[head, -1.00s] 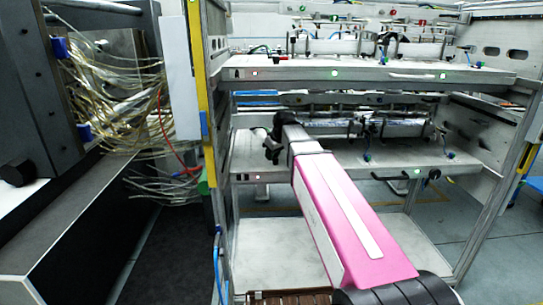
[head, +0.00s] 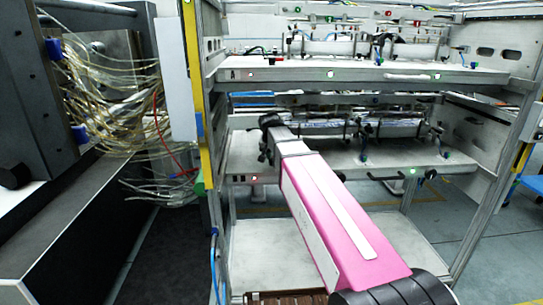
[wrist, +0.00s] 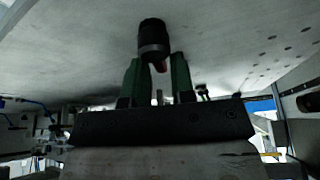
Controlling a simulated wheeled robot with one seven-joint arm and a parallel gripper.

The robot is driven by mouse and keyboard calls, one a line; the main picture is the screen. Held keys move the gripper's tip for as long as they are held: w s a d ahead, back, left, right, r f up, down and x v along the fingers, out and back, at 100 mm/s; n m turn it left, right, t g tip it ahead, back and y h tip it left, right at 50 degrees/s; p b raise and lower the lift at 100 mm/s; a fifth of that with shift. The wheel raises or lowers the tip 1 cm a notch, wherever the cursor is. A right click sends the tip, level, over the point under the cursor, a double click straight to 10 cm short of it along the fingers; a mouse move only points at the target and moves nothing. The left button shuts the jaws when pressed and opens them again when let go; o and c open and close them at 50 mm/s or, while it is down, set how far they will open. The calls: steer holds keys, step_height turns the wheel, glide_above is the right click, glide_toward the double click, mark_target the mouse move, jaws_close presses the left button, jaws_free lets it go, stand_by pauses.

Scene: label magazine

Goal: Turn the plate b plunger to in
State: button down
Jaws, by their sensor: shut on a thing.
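My gripper (wrist: 155,70) has two green fingers on a dark body in the wrist view. A pale grey plate (wrist: 80,65) with rows of small holes spreads behind the knob. In the head view my gripper (head: 268,130) is a small dark shape at the left of the rack, over the lower shelf (head: 335,165).
The upper shelf (head: 390,77) lies above my gripper, with fittings and hoses on it. A yellow-edged post (head: 190,60) stands close on the left. Beyond it hang loose pale cables (head: 110,90) from a dark machine. The bottom shelf (head: 265,255) is bare.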

steer(key=m, duration=0.2)
steer(key=m+h, duration=0.1)
steer(key=shift+s+d+m+g, duration=0.15)
steer(key=shift+d+m+g, duration=0.15)
steer(key=shift+m+g, duration=0.1)
steer(key=m, duration=0.1)
steer(key=m+g+h, duration=0.1)
steer(key=m, duration=0.1)
steer(key=shift+s+d+m, duration=0.2)
steer(key=shift+m, duration=0.1)
steer(key=m, duration=0.2)
steer(key=m+g+h, duration=0.1)
steer(key=shift+s+d+m, duration=0.15)
steer(key=shift+s+m, duration=0.1)
steer(key=shift+m, duration=0.05)
steer(key=shift+s+m+g, duration=0.2)
steer(key=shift+m+g, duration=0.2)
steer(key=shift+m, duration=0.55)
steer(key=shift+s+m+g, duration=0.15)
steer(key=shift+m+g, duration=0.25)
steer(key=shift+m, duration=0.55)
steer(key=c, duration=1.2)
jaws_free()
steer(key=shift+o, duration=0.2)
